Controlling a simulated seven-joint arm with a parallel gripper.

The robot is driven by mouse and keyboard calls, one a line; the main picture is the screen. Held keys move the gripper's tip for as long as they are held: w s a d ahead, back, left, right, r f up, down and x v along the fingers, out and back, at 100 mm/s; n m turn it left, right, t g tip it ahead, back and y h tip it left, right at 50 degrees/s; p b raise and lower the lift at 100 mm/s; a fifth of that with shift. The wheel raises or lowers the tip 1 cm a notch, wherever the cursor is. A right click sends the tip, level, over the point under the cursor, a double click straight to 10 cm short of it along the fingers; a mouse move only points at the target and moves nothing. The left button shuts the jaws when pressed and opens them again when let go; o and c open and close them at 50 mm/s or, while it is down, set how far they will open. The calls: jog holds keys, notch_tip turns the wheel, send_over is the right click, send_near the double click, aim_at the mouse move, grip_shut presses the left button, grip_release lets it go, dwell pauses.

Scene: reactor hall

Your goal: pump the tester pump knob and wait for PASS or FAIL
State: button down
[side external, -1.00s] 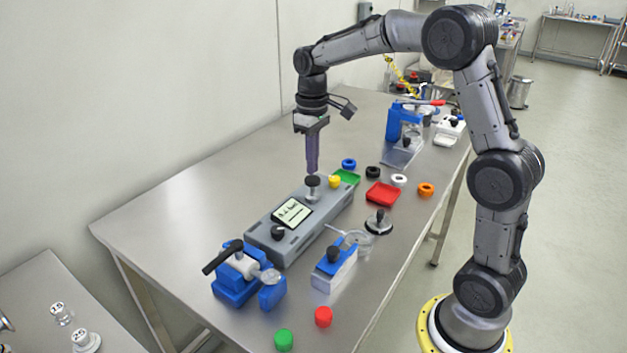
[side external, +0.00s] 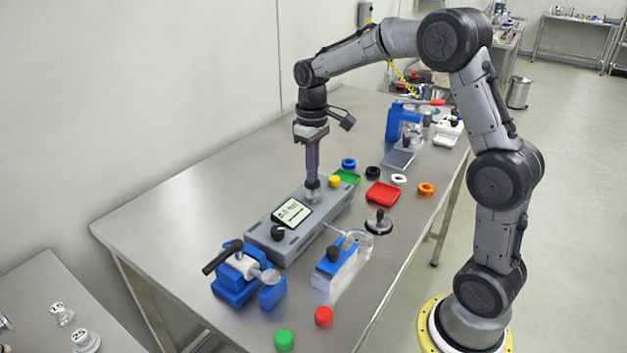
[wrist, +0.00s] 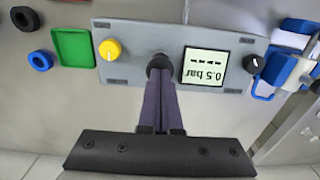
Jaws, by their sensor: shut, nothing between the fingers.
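The grey tester (side external: 268,236) lies on the steel table, with a lit screen (side external: 292,212), a black knob (side external: 278,232) at its near end and a yellow knob (side external: 334,182) at its far end. In the wrist view the screen (wrist: 205,64) reads "0.5 bar" upside down, with a row of dashes. My gripper (side external: 312,184) is shut and empty, pointing straight down onto the black-topped pump knob (wrist: 158,62) between the yellow knob and the screen. The fingertips appear to touch the knob's top and hide part of it.
A blue clamp fixture (side external: 238,275) and a blue-and-white block (side external: 334,268) stand near the tester. Green (side external: 346,177) and red (side external: 382,193) trays and several coloured rings lie beyond. The table's left side is clear.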

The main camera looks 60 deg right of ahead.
jog(key=shift+f, duration=1.1)
jog(key=shift+r, duration=2.3)
jog(key=shift+f, duration=0.25)
jog(key=shift+f, duration=0.35)
